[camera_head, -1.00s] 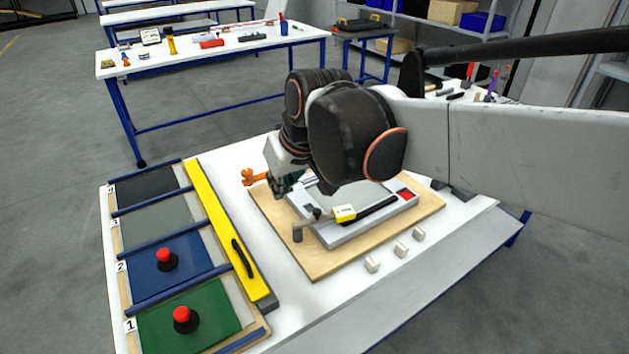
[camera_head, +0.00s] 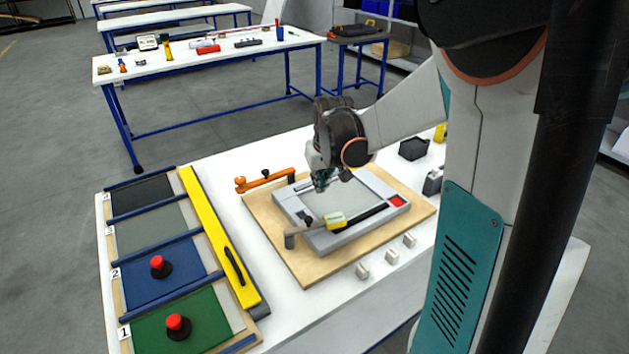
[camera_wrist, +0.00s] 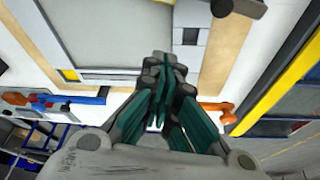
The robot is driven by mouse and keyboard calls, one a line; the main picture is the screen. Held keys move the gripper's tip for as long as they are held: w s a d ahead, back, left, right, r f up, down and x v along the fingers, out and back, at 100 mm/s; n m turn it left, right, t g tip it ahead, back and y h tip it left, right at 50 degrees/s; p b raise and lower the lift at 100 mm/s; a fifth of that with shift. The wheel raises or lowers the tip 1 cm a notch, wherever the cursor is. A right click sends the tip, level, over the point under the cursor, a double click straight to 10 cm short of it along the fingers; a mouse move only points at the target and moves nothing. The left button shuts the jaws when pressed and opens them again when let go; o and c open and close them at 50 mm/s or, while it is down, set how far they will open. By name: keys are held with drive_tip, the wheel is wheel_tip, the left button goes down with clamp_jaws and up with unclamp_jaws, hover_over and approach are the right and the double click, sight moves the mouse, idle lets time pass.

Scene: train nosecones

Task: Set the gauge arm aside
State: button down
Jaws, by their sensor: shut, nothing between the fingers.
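A thin arm with a yellow block (camera_head: 336,220) reaches from a grey post (camera_head: 290,240) over the near side of a framed grey panel (camera_head: 340,202); I take it to be the gauge arm. The post stands at the panel's near left corner. An orange arm (camera_head: 265,180) with a dark knob lies beyond the panel's far left side; part of it shows in the wrist view (camera_wrist: 214,110). My gripper (camera_head: 322,186) is shut and empty, above the far part of the panel and apart from the yellow block. Its teal fingers are together in the wrist view (camera_wrist: 164,80).
The panel sits on a wooden board (camera_head: 310,272). Several white blocks (camera_head: 392,257) lie along its near right. A yellow bar (camera_head: 215,235) borders the numbered slots at left, where two red knobs (camera_head: 178,323) stand. White table surface is free between bar and board.

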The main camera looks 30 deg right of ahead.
drive_tip(key=b+x, duration=0.2)
drive_tip(key=x, duration=0.5)
drive_tip(key=shift+f, duration=0.25)
drive_tip(key=s, duration=0.1)
drive_tip(key=s+b, duration=0.1)
drive_tip(key=shift+s+a+r, duration=0.15)
drive_tip(key=shift+s+a, duration=0.15)
drive_tip(key=shift+s, duration=0.1)
drive_tip(key=shift+s+a, duration=0.15)
drive_tip(key=shift+s, duration=0.4)
